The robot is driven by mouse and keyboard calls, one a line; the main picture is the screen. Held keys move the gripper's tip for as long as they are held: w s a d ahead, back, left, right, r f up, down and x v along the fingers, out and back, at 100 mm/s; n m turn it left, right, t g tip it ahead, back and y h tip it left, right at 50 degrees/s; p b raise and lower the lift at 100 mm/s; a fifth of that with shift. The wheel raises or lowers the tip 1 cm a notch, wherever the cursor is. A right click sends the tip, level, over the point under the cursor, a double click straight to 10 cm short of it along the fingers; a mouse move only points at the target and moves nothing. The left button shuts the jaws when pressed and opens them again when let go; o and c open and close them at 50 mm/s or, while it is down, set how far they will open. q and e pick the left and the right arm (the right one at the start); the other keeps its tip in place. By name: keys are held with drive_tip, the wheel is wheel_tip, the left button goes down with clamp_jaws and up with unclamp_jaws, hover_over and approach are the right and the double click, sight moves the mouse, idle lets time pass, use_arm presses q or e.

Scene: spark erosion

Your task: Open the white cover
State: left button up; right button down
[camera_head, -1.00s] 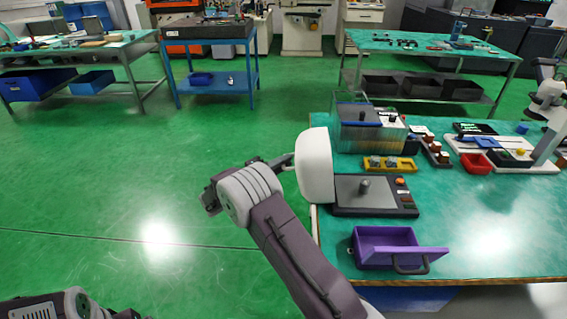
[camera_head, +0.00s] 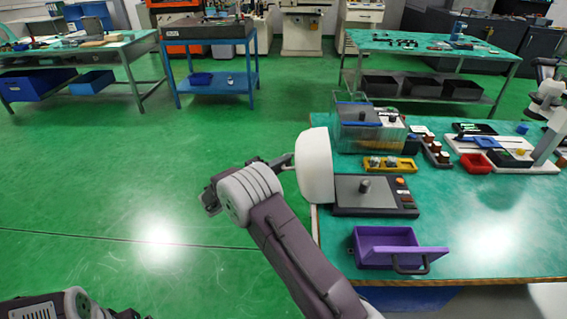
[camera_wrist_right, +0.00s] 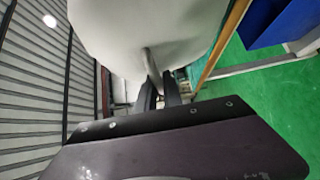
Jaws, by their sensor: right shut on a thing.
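The white cover (camera_head: 314,166) stands raised on edge at the left side of the dark machine base (camera_head: 350,208), which has a grey post on its uncovered top. My right gripper (camera_head: 284,162) is at the cover's left side, shut on its handle. In the right wrist view the cover (camera_wrist_right: 150,35) fills the top middle, and the gripper's dark fingers (camera_wrist_right: 160,92) close around the grey handle (camera_wrist_right: 152,66).
A purple tray (camera_head: 386,240) sits at the table's front. A red bin (camera_head: 475,163) is to the right. Green floor is open on the left.

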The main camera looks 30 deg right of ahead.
sight(296, 151)
drive_tip(key=shift+d+r, duration=0.15)
drive_tip(key=shift+r, duration=0.15)
drive_tip(key=d+r+y, duration=0.1)
drive_tip(key=s+d+r+m+y, duration=0.1)
drive_tip(key=r, duration=0.1)
drive_tip(key=s+d+r+m, duration=0.1)
drive_tip(key=shift+s+d+r+y, duration=0.2)
drive_tip(key=shift+d+y, duration=0.1)
drive_tip(key=shift+y, duration=0.1)
drive_tip(key=shift+g, duration=0.3)
drive_tip(key=c, duration=1.5)
unclamp_jaws()
drive_tip(key=v, duration=0.9)
drive_tip(key=shift+f, duration=0.15)
